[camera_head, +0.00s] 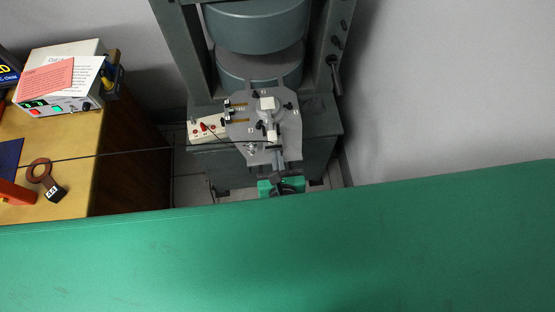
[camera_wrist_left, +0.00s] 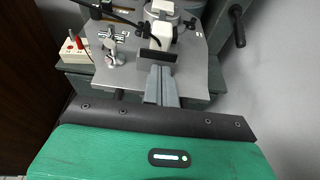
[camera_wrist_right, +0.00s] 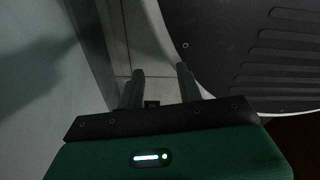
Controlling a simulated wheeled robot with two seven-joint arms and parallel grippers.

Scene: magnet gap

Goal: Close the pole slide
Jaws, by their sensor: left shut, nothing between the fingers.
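The magnet's grey plate (camera_head: 290,125) stands in front of the round magnet poles (camera_head: 258,65). White blocks (camera_head: 267,103) and small black knobs sit on it; I take these for the pole slide, but cannot tell for sure. In the left wrist view a white block (camera_wrist_left: 160,33) has a dark flat piece (camera_wrist_left: 155,57) at its near end. My left gripper (camera_head: 277,156) is shut and empty at the plate's near edge; its fingertips (camera_wrist_left: 162,69) are just short of the dark piece, contact unclear. My right gripper (camera_wrist_right: 161,72) is open and empty, away from the magnet.
A white box with red knobs (camera_head: 207,127) stands left of the plate. A wooden bench (camera_head: 115,130) at the left holds an instrument (camera_head: 60,104), papers (camera_head: 48,78) and a brown ring with a black tag (camera_head: 40,170). A dark cable crosses to the plate. Bare wall lies right.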

